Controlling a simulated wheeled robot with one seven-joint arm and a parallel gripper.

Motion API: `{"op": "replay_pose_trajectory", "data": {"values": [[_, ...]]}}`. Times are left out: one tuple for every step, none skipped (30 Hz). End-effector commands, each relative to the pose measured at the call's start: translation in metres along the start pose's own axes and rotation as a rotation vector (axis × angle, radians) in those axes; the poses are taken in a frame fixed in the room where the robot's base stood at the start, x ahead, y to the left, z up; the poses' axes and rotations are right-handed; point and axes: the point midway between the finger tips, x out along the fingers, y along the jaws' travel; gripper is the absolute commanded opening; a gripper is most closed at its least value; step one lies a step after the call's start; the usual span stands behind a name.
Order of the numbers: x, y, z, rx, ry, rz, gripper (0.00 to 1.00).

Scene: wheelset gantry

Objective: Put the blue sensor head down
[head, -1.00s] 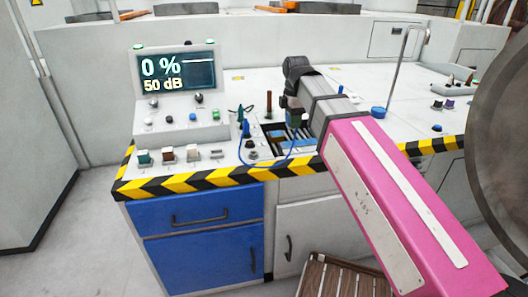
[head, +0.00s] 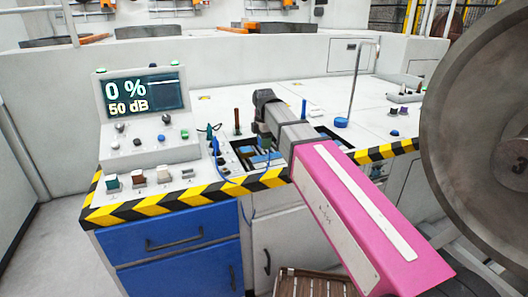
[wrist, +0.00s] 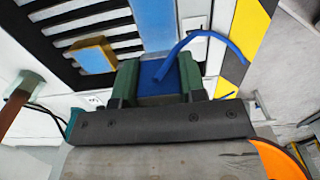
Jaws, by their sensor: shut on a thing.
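The blue sensor head (wrist: 158,82) sits between the two green fingers of my gripper (wrist: 157,88) in the wrist view, and the gripper is shut on it. A blue cable (wrist: 205,36) curves away from beside it. Beyond the fingers lies a dark slotted opening in the bench with pale bars (wrist: 50,22), a blue bar (wrist: 153,22) and an orange-yellow block (wrist: 92,56). I cannot tell whether the sensor head touches anything below. In the head view my gripper (head: 264,142) is over this opening, mostly hidden by my wrist, and the sensor head cannot be made out.
The bench edge has black-yellow stripes (head: 160,203). A console with a display (head: 140,93) reading "0 %" and "50 dB" stands left of my arm. A thin brown post (head: 237,122) stands close left of my gripper. A large metal wheel (head: 470,150) fills the right side.

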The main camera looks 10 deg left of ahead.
Motion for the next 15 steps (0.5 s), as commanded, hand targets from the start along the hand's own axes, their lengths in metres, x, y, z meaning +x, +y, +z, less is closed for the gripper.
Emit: {"op": "replay_pose_trajectory", "data": {"values": [[0.001, 0.002, 0.002, 0.0, 0.0, 0.0, 0.08], [0.002, 0.002, 0.002, 0.0, 0.0, 0.0, 0.08], [0.004, 0.002, 0.002, 0.0, 0.0, 0.0, 0.08], [0.006, 0.002, 0.002, 0.0, 0.0, 0.0, 0.08], [0.009, 0.001, 0.002, 0.0, 0.0, -0.001, 0.08], [0.013, 0.001, 0.002, 0.0, 0.0, -0.001, 0.08], [0.016, 0.001, 0.002, 0.0, 0.0, -0.002, 0.08], [0.02, 0.001, 0.002, 0.0, 0.0, -0.002, 0.08], [0.025, 0.001, 0.002, 0.0, 0.0, -0.002, 0.08], [0.03, 0.001, 0.002, 0.0, 0.0, -0.002, 0.08], [0.034, 0.001, 0.001, 0.0, 0.0, -0.002, 0.08], [0.038, 0.001, 0.001, 0.0, 0.0, -0.002, 0.08], [0.04, 0.001, 0.001, 0.0, 0.0, -0.002, 0.08], [0.042, 0.001, 0.001, 0.0, 0.0, -0.001, 0.08], [0.042, 0.001, 0.001, 0.0, 0.0, -0.001, 0.08]]}}
